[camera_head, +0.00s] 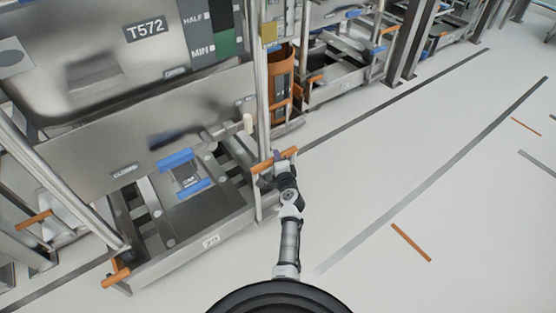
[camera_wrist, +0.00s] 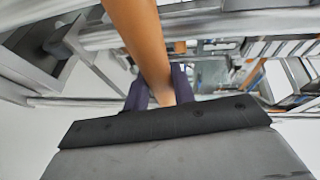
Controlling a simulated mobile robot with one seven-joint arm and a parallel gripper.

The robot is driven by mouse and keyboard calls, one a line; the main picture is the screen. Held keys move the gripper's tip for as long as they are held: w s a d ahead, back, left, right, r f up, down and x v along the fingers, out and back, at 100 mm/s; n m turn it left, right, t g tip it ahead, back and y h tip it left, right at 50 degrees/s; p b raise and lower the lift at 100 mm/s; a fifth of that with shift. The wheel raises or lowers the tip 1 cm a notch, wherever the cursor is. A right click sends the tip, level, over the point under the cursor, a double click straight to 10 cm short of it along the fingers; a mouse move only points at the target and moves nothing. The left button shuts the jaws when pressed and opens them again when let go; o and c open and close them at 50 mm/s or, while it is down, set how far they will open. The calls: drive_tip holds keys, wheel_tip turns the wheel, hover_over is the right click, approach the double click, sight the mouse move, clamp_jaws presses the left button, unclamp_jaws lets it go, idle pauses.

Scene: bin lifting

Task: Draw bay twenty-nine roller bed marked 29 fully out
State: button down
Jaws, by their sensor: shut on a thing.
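The roller bed (camera_head: 197,217) is a low grey metal tray with rollers and blue blocks, beneath a large steel bin in the head view. A small white tag (camera_head: 211,241) sits on its front edge; its number is too small to read surely. An orange handle (camera_head: 290,153) stands at the bed's right front corner. My gripper (camera_head: 277,161) is shut on this handle. In the wrist view the orange bar (camera_wrist: 140,35) runs up from between my dark purple fingers (camera_wrist: 158,92). The fingers hide part of the bar. How far the bed is out cannot be told.
The steel bin (camera_head: 100,75) marked T572 hangs over the bed, with a plate (camera_head: 124,169) below it. A second orange handle (camera_head: 116,277) is at the bed's left front corner. Upright posts flank the bay. The pale floor (camera_head: 400,170) to the right is clear, with painted stripes.

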drive_tip(key=shift+s+d+f, duration=0.1)
drive_tip(key=shift+d+f, duration=0.25)
drive_tip(key=shift+d, duration=0.25)
drive_tip(key=c, duration=1.2)
unclamp_jaws()
drive_tip(key=shift+d+f, duration=0.1)
drive_tip(key=shift+o, duration=0.2)
drive_tip(key=shift+a+r, duration=0.2)
drive_tip(key=shift+a, duration=0.15)
